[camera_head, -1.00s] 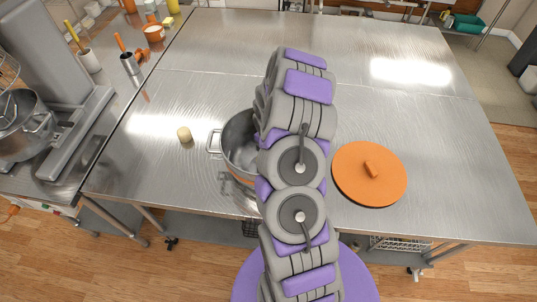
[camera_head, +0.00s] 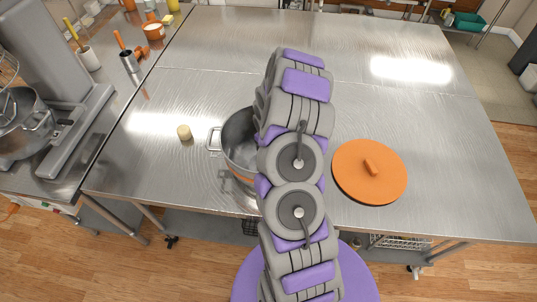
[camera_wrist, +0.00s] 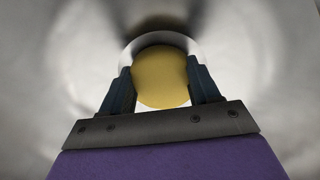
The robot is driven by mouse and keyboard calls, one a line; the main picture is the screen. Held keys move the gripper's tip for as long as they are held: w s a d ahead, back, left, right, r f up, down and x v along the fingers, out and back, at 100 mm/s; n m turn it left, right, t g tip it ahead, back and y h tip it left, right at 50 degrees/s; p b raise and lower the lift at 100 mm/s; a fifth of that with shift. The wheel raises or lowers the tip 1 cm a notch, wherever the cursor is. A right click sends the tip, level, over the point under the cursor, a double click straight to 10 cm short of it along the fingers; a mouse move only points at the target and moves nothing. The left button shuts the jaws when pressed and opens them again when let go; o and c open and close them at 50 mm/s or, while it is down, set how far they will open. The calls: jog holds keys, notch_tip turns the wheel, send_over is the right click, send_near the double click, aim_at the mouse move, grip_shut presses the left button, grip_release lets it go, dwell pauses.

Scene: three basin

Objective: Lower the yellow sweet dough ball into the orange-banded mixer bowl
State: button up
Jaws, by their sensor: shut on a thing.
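The yellow dough ball (camera_wrist: 161,77) is between the two dark fingers of my gripper (camera_wrist: 162,85) in the wrist view. My gripper is shut on it. Blurred grey metal surrounds the ball and fingers in that view. In the head view the steel mixer bowl (camera_head: 237,146) with an orange band (camera_head: 241,179) stands on the steel table. My grey and purple arm covers its right side. The gripper and ball are hidden behind the arm in the head view.
A round orange lid (camera_head: 369,186) lies right of my arm. The table's back is clear.

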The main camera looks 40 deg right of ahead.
jog(key=shift+f, duration=0.45)
dwell(0.4)
jog(key=o, duration=1.3)
jog(key=shift+r, duration=0.1)
notch_tip(320, 180, up, 17)
jog(key=shift+r, duration=0.1)
